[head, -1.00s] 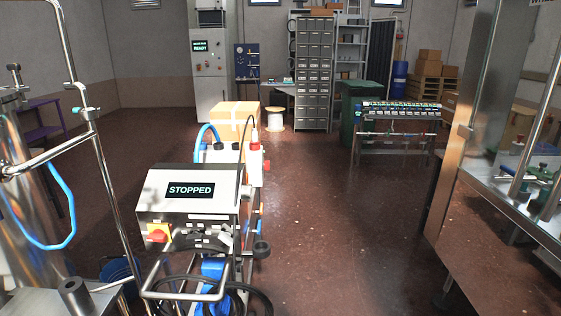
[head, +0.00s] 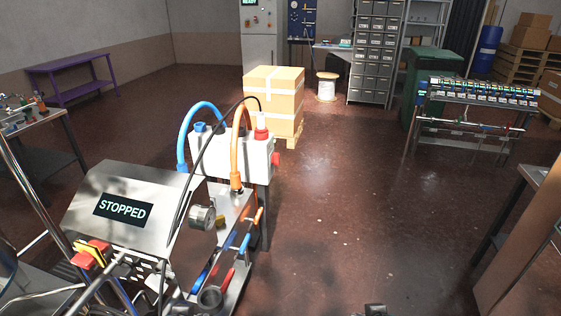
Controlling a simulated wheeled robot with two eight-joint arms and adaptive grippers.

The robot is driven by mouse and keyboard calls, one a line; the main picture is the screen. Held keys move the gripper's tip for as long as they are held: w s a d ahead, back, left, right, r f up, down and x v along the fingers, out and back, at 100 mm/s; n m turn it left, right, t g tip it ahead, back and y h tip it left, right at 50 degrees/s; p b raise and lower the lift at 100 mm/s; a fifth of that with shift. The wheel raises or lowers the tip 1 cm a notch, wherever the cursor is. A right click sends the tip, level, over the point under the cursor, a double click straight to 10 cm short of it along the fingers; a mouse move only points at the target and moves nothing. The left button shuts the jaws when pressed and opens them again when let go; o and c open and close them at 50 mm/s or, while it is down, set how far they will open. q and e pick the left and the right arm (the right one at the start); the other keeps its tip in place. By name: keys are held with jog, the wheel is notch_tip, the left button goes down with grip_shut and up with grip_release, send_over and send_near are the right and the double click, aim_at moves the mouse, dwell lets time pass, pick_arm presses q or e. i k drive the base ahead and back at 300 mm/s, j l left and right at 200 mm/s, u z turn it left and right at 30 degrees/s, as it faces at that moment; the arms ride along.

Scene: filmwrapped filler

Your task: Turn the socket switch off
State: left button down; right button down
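A white socket box (head: 233,155) stands on a post behind the steel machine. A blue cable (head: 184,135) and an orange cable (head: 236,150) curve down by it. A red knob (head: 276,159) sits on its right side, and a red-and-white plug or lamp (head: 261,127) on its top. A red and yellow rotary switch (head: 90,253) is on the machine's front, lower left. Which of these is the socket switch, and its setting, I cannot tell. The machine's display (head: 123,209) reads STOPPED. Neither gripper can be made out.
A cardboard box (head: 272,95) on a pallet stands behind the socket box. A steel bench (head: 530,200) is at right, a rack of valves (head: 470,120) beyond it. A small dark part shows at the bottom edge, unidentified. Open floor (head: 350,210) lies right of the machine.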

aim_at(275, 160)
jog(key=i+l+z, duration=0.1)
jog(key=i+l, duration=0.2)
jog(key=i, duration=0.2)
jog(key=i+l, duration=0.25)
jog(key=i, duration=0.3)
jog(key=i+l+z, duration=0.15)
jog(key=i, duration=0.35)
jog(key=i+l+z, duration=0.1)
jog(key=i+l, duration=0.2)
jog(key=i, duration=0.25)
